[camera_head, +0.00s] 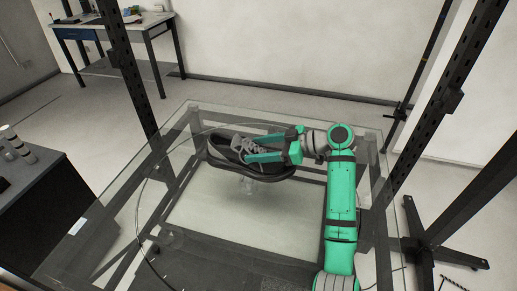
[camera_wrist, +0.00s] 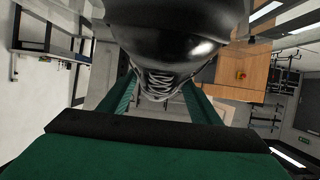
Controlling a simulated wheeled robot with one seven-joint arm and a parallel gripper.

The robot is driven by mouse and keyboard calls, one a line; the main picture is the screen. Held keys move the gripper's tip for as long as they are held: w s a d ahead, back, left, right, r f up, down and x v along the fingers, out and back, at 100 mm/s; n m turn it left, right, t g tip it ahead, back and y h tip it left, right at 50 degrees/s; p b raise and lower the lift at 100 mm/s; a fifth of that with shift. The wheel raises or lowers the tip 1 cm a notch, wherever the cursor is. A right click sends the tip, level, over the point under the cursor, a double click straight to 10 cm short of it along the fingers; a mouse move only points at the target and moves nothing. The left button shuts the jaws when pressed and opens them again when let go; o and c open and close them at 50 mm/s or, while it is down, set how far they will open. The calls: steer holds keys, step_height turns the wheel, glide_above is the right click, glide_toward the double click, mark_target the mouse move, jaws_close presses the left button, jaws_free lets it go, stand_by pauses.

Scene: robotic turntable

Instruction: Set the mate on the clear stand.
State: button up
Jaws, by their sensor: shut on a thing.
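A grey and black laced shoe (camera_head: 228,149) is in the middle of the head view, toe and heel lying roughly left to right, with a dark sole. My gripper (camera_head: 262,147) comes from the right and is shut on the shoe, its green fingers around the laced upper. In the wrist view the shoe (camera_wrist: 165,35) looks glossy and dark, with its laces (camera_wrist: 160,82) between the fingers. A clear stand (camera_head: 248,187) shows below the sole, over the glass table. Whether the sole touches the stand I cannot tell. I cannot make out a separate second shoe.
The clear round turntable plate lies on a glass table (camera_head: 100,228) with a dark frame. Dark upright posts (camera_head: 130,75) stand around it. A grey cabinet (camera_head: 30,185) is at the left, and a workbench (camera_head: 115,25) stands at the back left.

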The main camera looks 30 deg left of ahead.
steer(key=o, duration=1.8)
steer(key=shift+c, duration=0.2)
steer(key=v, duration=1.2)
steer(key=shift+r, duration=0.1)
